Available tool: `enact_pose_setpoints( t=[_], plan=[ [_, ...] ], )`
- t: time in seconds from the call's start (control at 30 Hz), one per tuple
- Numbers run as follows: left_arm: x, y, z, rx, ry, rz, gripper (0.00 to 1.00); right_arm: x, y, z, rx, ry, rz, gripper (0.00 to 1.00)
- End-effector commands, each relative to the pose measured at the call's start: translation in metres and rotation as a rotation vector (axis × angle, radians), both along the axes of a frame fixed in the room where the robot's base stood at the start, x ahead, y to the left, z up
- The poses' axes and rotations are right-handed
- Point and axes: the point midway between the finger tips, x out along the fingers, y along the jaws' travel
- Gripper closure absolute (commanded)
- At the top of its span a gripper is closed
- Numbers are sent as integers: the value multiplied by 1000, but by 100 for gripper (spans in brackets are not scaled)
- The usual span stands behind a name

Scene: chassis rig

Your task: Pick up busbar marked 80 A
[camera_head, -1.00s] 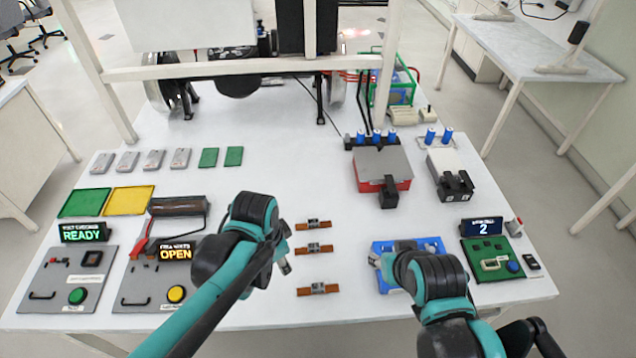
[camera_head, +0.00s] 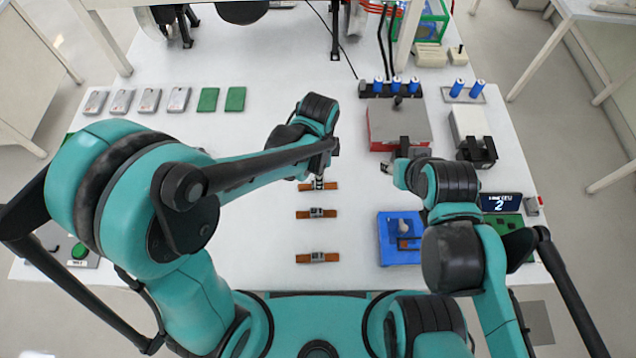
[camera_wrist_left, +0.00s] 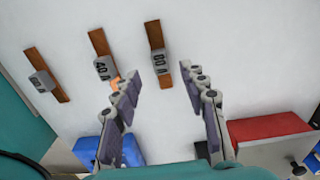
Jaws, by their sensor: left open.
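Three copper busbars with grey labelled blocks lie in a column on the white table. The far busbar (camera_head: 331,185) is partly covered by my left gripper (camera_head: 320,174); in the left wrist view it is the rightmost busbar (camera_wrist_left: 158,54), and its blurred label seems to read 80 A. The middle busbar (camera_head: 316,213) seems marked 40 A in the left wrist view (camera_wrist_left: 103,66). The label of the near busbar (camera_head: 317,257) is unreadable. My left gripper (camera_wrist_left: 161,82) is open and empty, above the far busbar. My right gripper (camera_head: 388,167) is by the red box; its fingers are too small to judge.
A red box (camera_head: 385,128) with a grey top stands right of the busbars, a blue fixture (camera_head: 393,245) nearer me. Blue cylinders (camera_head: 397,86) stand behind the red box. Green plates (camera_head: 235,99) and grey blocks (camera_head: 150,100) lie back left. Table between them is clear.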

Motion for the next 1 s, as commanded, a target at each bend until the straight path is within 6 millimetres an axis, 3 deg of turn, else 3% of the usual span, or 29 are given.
enact_pose_setpoints(
  t=[0.3,0.53,0.57,0.7,1.0],
  plan=[
    [1,-4,-46,0,0,2,57,0,0,-22,0,0,0,60],
    [1,-4,-47,0,0,2,57,0,0,-20,0,0,0,60],
    [1,-4,-47,0,0,2,62,0,0,-20,0,0,0,60],
    [1,-4,-47,0,0,2,99,0,0,-20,0,0,0,60],
    [1,-4,-47,0,0,2,100,0,0,-20,0,0,0,60]
  ],
)
